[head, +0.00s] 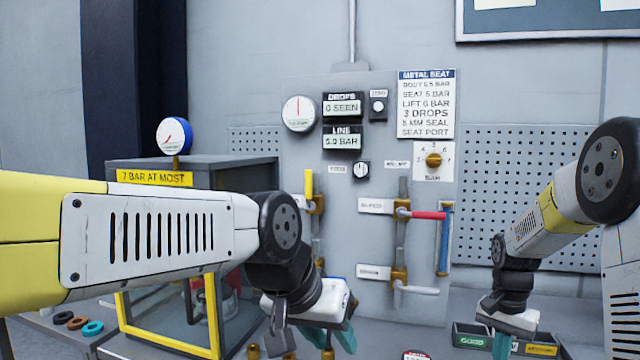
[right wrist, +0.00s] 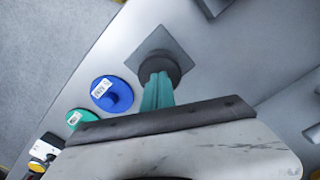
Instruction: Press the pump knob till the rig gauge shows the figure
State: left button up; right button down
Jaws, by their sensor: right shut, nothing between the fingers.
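A dark round knob (right wrist: 160,64) on a dark square plate shows in the right wrist view, probably the pump knob. My right gripper (right wrist: 158,95) is shut and empty, its teal fingertips at the knob; I cannot tell whether they touch. In the head view the right gripper (head: 501,345) points down at the lower right, its tips cut off by the frame edge. A blue-rimmed gauge (head: 173,136) with a red needle stands on the caged rig (head: 215,167); its figure is too small to read. My left gripper (head: 314,340) hangs before the panel, fingers apart.
The wall panel (head: 330,260) carries a white dial (head: 299,114), DROPS and LINE displays (head: 343,139), a metal seat card (head: 426,105) and valve handles. Bins (head: 470,336) stand beside the right gripper. The right wrist view shows blue (right wrist: 112,94) and green (right wrist: 82,120) discs nearby.

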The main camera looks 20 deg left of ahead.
jog(key=shift+f, duration=0.35)
jog(key=shift+r, duration=3.35)
jog(key=shift+f, duration=0.1)
jog(key=shift+f, duration=3.2)
jog(key=shift+r, duration=3.3)
jog(key=shift+r, duration=2.5)
